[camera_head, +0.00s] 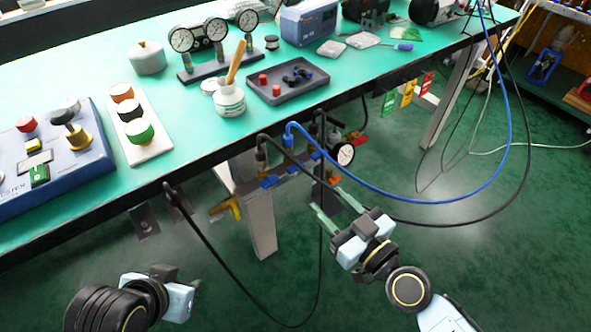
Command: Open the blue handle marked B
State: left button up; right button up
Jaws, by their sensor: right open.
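A valve manifold with blue handles hangs below the front edge of the bench. One blue handle (268,181) is at its lower left, and another blue handle (316,155) is further right. The letter B is too small to read, so I cannot tell which handle is marked B. My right gripper (328,202) is open and empty, just below and in front of the manifold, its fingers pointing up-left. It appears apart from the handles, but depth is hard to judge. My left gripper (186,290) is low at the left, far from the manifold; its jaw opening does not show clearly.
A blue hose (440,201) and black hoses loop from the manifold near my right gripper. A round gauge (345,154) sits at the manifold's right. A bench leg (261,225) stands left of it. A yellow handle (228,207) is nearby. The bench top (190,195) holds instruments.

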aim_at(298, 170)
jog(key=x, duration=0.7)
jog(key=shift+r, duration=0.1)
jog(key=x, duration=0.4)
pick_arm(q)
jog(key=shift+s+a+f+g, duration=0.2)
jog(key=shift+s+g, duration=0.15)
jog(key=shift+s, duration=0.1)
jog(key=shift+s+a+f+g, duration=0.15)
jog(key=shift+s+a+g, duration=0.05)
jog(key=shift+s+g, duration=0.2)
pick_arm(e)
jog(key=shift+w+a, duration=0.25)
jog(key=shift+w, duration=0.15)
jog(key=c, duration=0.7)
pick_arm(q)
jog(key=shift+w+d+r+t, duration=0.15)
jog(key=shift+w+d+t, duration=0.1)
jog(key=shift+w+t, duration=0.2)
pick_arm(e)
jog(key=shift+m, duration=0.7)
jog(key=o, duration=0.7)
